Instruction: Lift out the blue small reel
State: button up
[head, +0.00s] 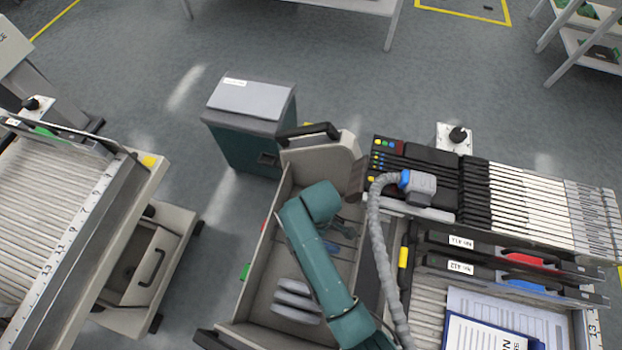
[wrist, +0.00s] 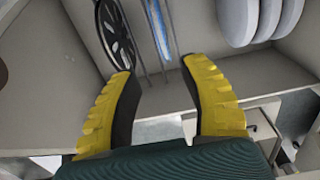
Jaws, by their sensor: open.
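The blue small reel (wrist: 159,32) shows in the wrist view, standing on edge between thin upright wire dividers. In the head view I cannot make out the fingers.
A black spoked reel (wrist: 115,35) stands left of the blue one, and several pale grey reels (wrist: 240,22) stand to the right. The bin walls (head: 262,265) enclose them closely. A feeder trolley with a grey hose (head: 376,240) stands right of my arm. Open floor (head: 225,215) lies left.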

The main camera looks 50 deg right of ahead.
notch_tip(320, 180, down, 17)
jog(key=b, duration=0.9)
jog(key=shift+d, duration=0.15)
jog(key=shift+w, duration=0.1)
grip_shut()
